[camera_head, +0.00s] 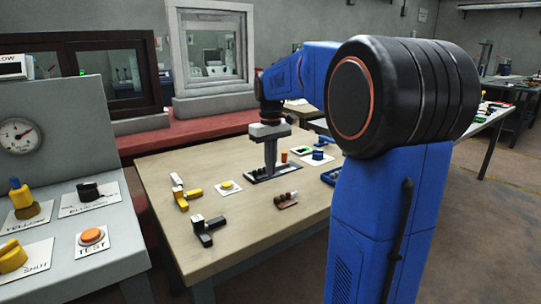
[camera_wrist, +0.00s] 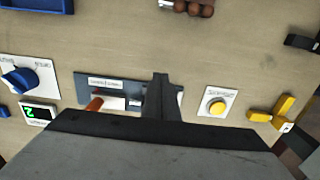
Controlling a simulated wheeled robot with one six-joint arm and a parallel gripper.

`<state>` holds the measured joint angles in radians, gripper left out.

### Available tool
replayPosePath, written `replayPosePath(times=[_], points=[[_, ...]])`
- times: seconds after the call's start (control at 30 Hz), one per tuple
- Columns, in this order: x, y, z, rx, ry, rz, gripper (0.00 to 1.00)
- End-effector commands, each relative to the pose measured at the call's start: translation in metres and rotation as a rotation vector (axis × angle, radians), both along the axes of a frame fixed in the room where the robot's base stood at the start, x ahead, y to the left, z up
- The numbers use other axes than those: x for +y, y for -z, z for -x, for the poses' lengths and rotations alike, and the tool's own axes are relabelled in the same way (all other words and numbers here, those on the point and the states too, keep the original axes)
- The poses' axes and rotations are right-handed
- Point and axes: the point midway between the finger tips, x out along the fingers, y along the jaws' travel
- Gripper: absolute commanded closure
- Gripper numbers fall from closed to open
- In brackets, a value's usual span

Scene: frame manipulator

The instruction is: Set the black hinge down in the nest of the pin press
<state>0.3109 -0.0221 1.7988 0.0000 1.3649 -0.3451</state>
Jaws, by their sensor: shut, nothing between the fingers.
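The black hinge (camera_head: 208,231) lies on the wooden table near its front left, with a white end block on it. It also shows at the right edge of the wrist view (camera_wrist: 301,42), partly cut off. The pin press (camera_head: 258,178) is a dark grey-blue plate with an orange handle (camera_head: 284,156), farther back on the table. It also shows in the wrist view (camera_wrist: 92,83). My gripper (camera_head: 270,172) is shut and empty, pointing down over the press. Its fingers (camera_wrist: 160,82) hide part of the press, and I cannot make out the nest clearly.
A yellow button (camera_head: 227,186), a blue knob (camera_head: 318,155) and a small green display (camera_wrist: 40,112) stand around the press. A grey control panel (camera_head: 60,120) is at left.

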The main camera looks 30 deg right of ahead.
Motion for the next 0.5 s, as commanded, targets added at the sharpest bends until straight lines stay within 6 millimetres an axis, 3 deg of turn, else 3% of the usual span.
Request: replayPosePath(times=[0.17,0.5], points=[[0.0,0.022,-0.002,0.001,0.0,0.0,1.0],[0.001,0.02,-0.035,0.001,-0.001,0.0,1.0]])
